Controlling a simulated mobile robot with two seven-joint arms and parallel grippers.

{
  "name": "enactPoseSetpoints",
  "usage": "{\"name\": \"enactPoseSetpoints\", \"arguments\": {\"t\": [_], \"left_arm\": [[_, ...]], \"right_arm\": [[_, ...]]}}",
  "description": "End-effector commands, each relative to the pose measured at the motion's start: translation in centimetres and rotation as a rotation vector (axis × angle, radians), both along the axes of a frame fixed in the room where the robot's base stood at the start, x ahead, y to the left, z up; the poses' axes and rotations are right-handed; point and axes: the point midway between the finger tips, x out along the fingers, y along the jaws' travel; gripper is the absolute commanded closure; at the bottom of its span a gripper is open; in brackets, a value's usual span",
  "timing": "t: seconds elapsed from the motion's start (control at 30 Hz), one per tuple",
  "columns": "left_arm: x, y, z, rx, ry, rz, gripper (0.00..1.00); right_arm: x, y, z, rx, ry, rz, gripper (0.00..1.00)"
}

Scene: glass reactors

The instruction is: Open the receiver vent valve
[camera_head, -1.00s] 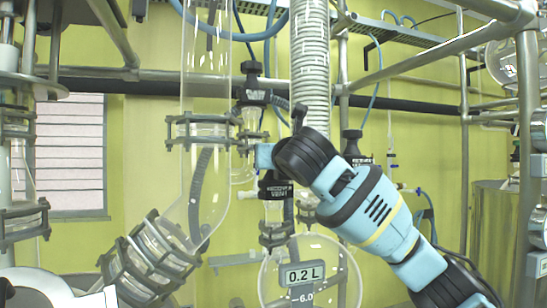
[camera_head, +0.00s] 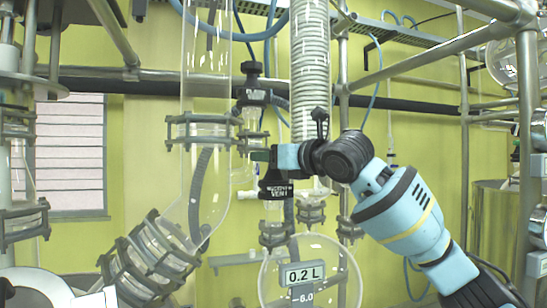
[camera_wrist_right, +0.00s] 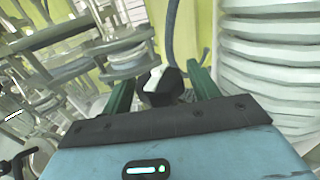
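The vent valve (camera_head: 276,186) has a black body with a white label, partly readable as "VENT". It sits above the round glass receiver in the head view. My right gripper (camera_head: 260,156) reaches in from the right just above this body, its light-blue palm level and its green fingers pointing left. In the right wrist view the two green fingers (camera_wrist_right: 162,80) stand apart, with a black faceted knob with a white mark (camera_wrist_right: 160,86) between them. Gaps show beside the knob, so the gripper looks open. My left gripper is not in view.
A similar black valve (camera_head: 251,93) stands above and left. The clear glass column (camera_head: 206,90) and clamped elbow are left of the gripper.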

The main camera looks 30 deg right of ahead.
Motion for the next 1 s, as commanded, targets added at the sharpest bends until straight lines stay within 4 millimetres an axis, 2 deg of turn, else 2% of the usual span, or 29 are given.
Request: {"name": "enactPoseSetpoints", "arguments": {"t": [0.2, 0.37, 1.0], "left_arm": [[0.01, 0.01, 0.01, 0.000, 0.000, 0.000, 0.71], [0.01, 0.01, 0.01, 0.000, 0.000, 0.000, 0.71], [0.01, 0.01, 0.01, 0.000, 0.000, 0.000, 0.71]], "right_arm": [[-0.01, 0.07, 0.02, -0.001, 0.000, -0.007, 0.40], [-0.02, 0.23, 0.04, -0.005, -0.002, -0.096, 0.40], [0.02, 0.14, 0.07, -0.001, -0.001, -0.712, 0.40]]}}
